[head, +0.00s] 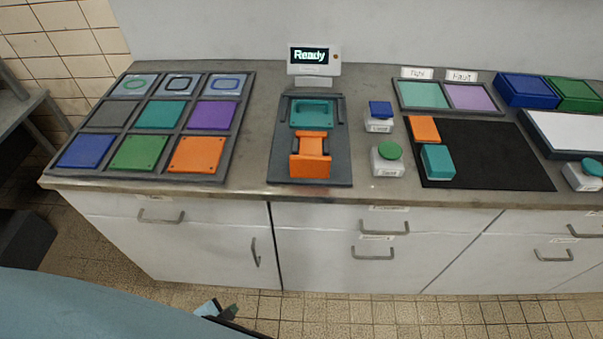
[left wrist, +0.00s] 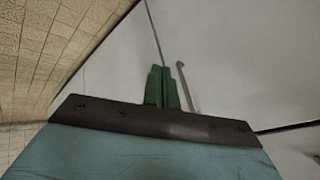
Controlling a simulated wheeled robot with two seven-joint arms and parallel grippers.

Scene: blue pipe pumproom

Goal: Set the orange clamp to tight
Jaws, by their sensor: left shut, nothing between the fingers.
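The orange clamp (head: 311,155) sits on a dark grey base plate (head: 281,166) in the middle of the counter. A teal part (head: 312,113) lies behind it on the same plate. Behind the plate a small display (head: 314,57) reads "Ready". My left gripper (head: 222,310) shows small at the bottom of the head view, low in front of the cabinets and well away from the clamp. In the left wrist view its green fingers (left wrist: 162,88) are together and empty, facing the cabinet front. My right gripper is not in view.
A tray of coloured tiles (head: 228,145) lies left on the counter (head: 257,180). Right of the clamp are a blue button (head: 380,110), a green button (head: 390,150) and a black mat (head: 490,150) with blocks. Cabinet handles (head: 160,217) stick out below the counter edge.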

